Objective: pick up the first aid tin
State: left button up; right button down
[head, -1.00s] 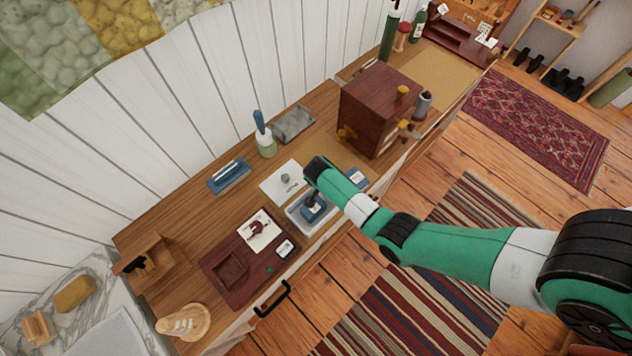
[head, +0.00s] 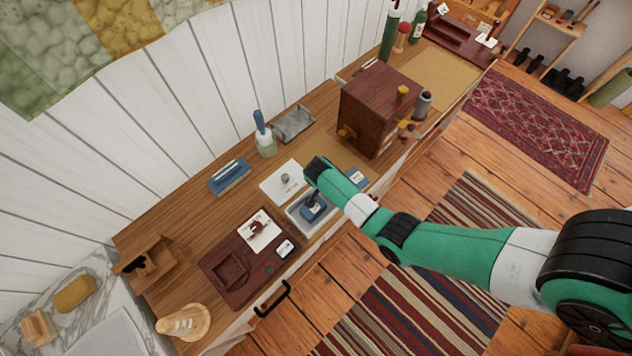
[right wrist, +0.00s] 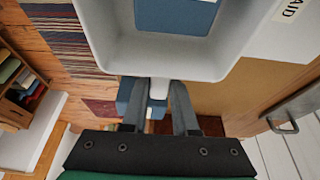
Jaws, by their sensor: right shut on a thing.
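The first aid tin appears to be the white, open, tray-like container (head: 296,222) at the front of the wooden counter. A dark blue thing (head: 313,208) lies inside it. In the right wrist view the tin's white wall (right wrist: 98,48) fills the top, close to the camera. My right gripper (right wrist: 158,84) is shut on the tin's near wall, with one finger on each side. In the head view my right arm's end (head: 316,168) covers part of the tin and hides the grip. I cannot tell whether the tin is clear of the counter. My left gripper is not in view.
A dark red cabinet (head: 372,112) stands further right. A dark red tray (head: 215,272) lies to the left.

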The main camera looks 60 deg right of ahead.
jog(key=shift+r, duration=0.1)
dwell(0.3)
jog(key=shift+r+p, duration=0.4)
jog(key=shift+r, duration=0.5)
jog(key=s+a+r+p, duration=0.7)
jog(key=s+a+r, duration=0.2)
jog(key=s+r, duration=0.1)
jog(key=shift+s+a+r, duration=0.15)
jog(key=shift+a+r, duration=0.05)
jog(key=shift+r, duration=0.35)
